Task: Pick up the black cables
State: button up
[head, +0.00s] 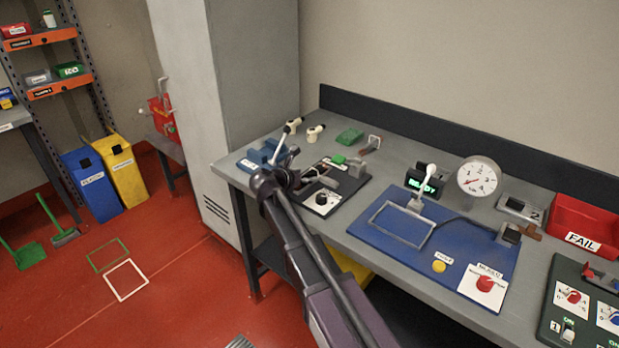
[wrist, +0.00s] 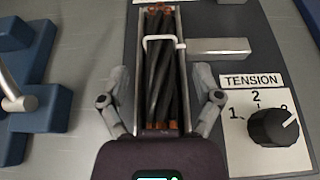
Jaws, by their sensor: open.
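The black cables (wrist: 158,75) lie as a bundle in a narrow metal channel in the wrist view, with copper-coloured ends at the top and bottom. A pale loop (wrist: 150,42) crosses them near the upper end. My gripper (wrist: 162,98) is open, with one finger on each side of the channel near the lower part of the bundle. I cannot tell how high the fingers are above it. In the head view my gripper (head: 287,170) is over the left end of the workbench, and I cannot make out the cables there.
A dark board with a tension knob (wrist: 274,128) is right of the channel. A blue fixture (head: 262,157) stands left of my gripper. Farther right are a blue panel (head: 375,237), a round gauge (head: 479,178) and a red FAIL bin (head: 585,222).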

aim_at(305, 175)
dwell(0.4)
grip_shut()
jog(key=shift+r, duration=0.15)
notch_tip(305, 175, up, 3)
jog(key=p, duration=0.3)
jog(key=shift+r, duration=0.15)
jog(key=s+a+p, duration=0.1)
jog(key=s, duration=0.6)
jog(key=s+a+r+p, duration=0.1)
jog(key=s+a, duration=0.1)
jog(key=s, duration=0.6)
jog(key=shift+s+a+r, duration=0.25)
jog(key=shift+s+a, duration=0.05)
